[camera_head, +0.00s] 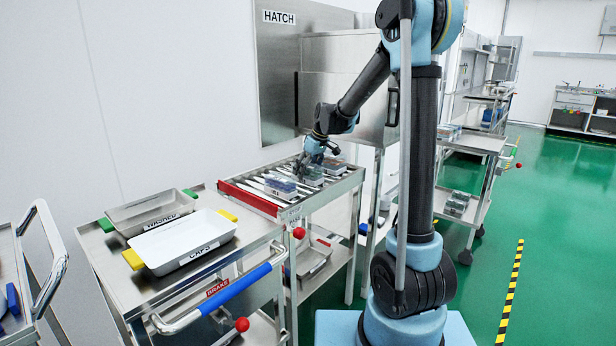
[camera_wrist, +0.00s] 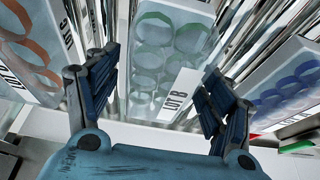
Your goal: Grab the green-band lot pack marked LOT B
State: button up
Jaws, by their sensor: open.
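The green-band lot pack (camera_wrist: 172,55) is a clear box with pale green rings inside and a white label reading LOT B. It fills the middle of the wrist view, in front of my gripper (camera_wrist: 160,65). My gripper is open, with one finger toward each side of the pack; I cannot tell how deep the fingertips reach. Nothing is held. In the head view my gripper (camera_head: 318,155) is low over the packs on the roller rack, above the middle pack (camera_head: 311,179), which it partly hides.
An orange-ring pack (camera_wrist: 30,60) lies left and a blue-ring pack (camera_wrist: 285,90) right in the wrist view. The roller rack (camera_head: 250,198) has a red front edge. A cart with a white CAPS tray (camera_head: 182,240) and a WASHED tray (camera_head: 150,210) stands nearer.

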jog(key=c, duration=1.3)
jog(key=shift+o, duration=0.2)
